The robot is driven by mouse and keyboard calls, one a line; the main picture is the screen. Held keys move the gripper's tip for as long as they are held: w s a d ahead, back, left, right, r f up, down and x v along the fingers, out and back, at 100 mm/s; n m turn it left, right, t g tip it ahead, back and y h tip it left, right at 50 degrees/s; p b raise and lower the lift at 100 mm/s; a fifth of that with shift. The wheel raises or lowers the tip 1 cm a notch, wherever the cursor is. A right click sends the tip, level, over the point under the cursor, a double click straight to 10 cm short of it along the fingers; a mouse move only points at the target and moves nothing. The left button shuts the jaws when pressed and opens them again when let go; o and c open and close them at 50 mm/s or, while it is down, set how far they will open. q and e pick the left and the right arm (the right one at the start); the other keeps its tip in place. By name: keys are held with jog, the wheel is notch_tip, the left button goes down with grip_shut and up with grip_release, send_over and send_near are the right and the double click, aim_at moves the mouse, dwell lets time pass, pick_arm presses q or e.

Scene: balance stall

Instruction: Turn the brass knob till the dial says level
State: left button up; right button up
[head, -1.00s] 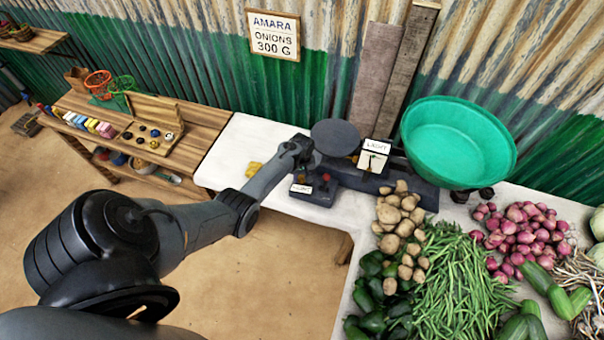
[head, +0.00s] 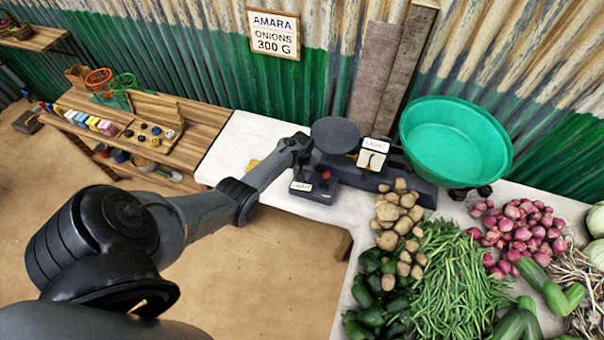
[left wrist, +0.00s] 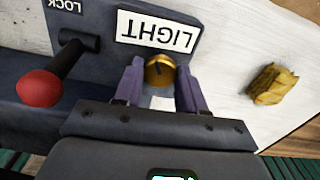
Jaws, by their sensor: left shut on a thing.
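The brass knob (left wrist: 160,70) sits on the dark scale base below a plate reading LIGHT (left wrist: 157,33) in the left wrist view. My left gripper (left wrist: 158,88) has its two fingers on either side of the knob and is shut on it. In the head view the gripper (head: 303,155) is small and dark at the scale's left end, and I cannot make out the knob there. The dial (head: 371,160) is a pale card with a dark needle, under a sign reading LIGHT (head: 376,146). My right gripper is not in view.
A red-tipped lever (left wrist: 40,88) marked LOCK stands beside the knob. A yellow lump (left wrist: 272,85) lies on the white counter. The scale carries a dark round plate (head: 335,134) and a green basin (head: 455,140). Potatoes (head: 398,210) and beans (head: 455,280) lie in front.

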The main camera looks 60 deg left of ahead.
pick_arm(q)
jog(key=o, duration=1.1)
jog(key=shift+c, duration=0.2)
jog(key=shift+r, duration=0.1)
notch_tip(320, 180, up, 11)
jog(key=p, duration=0.3)
jog(key=shift+f, duration=0.2)
